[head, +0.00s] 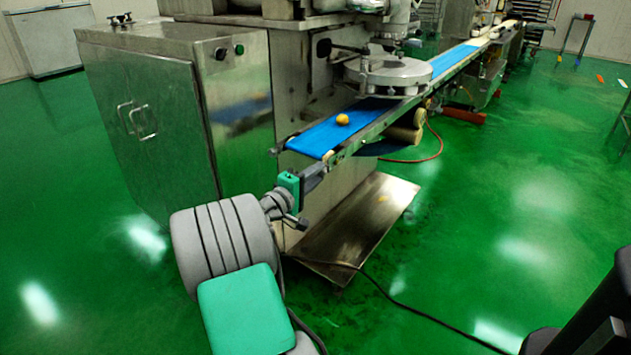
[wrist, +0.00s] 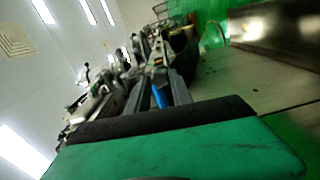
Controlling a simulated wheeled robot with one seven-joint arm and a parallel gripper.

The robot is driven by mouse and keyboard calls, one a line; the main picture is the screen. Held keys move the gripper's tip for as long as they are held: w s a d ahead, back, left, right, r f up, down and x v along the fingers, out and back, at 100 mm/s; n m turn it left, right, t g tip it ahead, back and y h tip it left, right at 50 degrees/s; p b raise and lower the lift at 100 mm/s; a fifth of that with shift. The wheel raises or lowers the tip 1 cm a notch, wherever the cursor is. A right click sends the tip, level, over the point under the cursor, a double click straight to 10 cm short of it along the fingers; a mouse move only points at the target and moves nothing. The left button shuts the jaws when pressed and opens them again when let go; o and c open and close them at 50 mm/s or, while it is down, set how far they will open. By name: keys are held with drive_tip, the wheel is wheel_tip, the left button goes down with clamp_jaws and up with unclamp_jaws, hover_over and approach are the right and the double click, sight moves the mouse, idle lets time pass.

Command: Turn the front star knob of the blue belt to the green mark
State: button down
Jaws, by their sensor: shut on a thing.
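The blue belt (head: 325,133) slopes out of the machine toward me, with a round yellow-orange dough piece (head: 342,119) on it. My gripper (head: 324,165) is at the belt's near end, at the side of its metal frame, shut on the front star knob. The knob is mostly hidden by the fingers and too small to make out. In the wrist view my gripper's fingers (wrist: 168,88) reach to the belt's end, and a narrow blue strip of belt (wrist: 160,96) shows beside them. I cannot make out the green mark or the knob's angle.
A steel cabinet (head: 150,110) stands left of the belt. A round metal disc unit (head: 388,76) sits over the belt farther back. A low steel plate (head: 350,232) lies below the belt end, with a black cable (head: 400,302) on the floor. Green floor at right is mostly clear.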

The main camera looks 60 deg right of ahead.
drive_tip(key=m+b, duration=0.8)
drive_tip(key=m, duration=0.1)
drive_tip(key=shift+f, duration=0.15)
drive_tip(key=shift+r+m+b, duration=0.2)
drive_tip(key=shift+m+b, duration=0.6)
drive_tip(key=shift+m, duration=0.1)
drive_tip(key=c, duration=1.1)
unclamp_jaws()
drive_tip(key=shift+r, duration=0.1)
drive_tip(key=a, duration=0.2)
drive_tip(key=a+p, duration=0.1)
drive_tip(key=a, duration=0.2)
drive_tip(key=w+a+p, duration=0.1)
drive_tip(key=a, duration=0.1)
drive_tip(key=shift+a, duration=0.35)
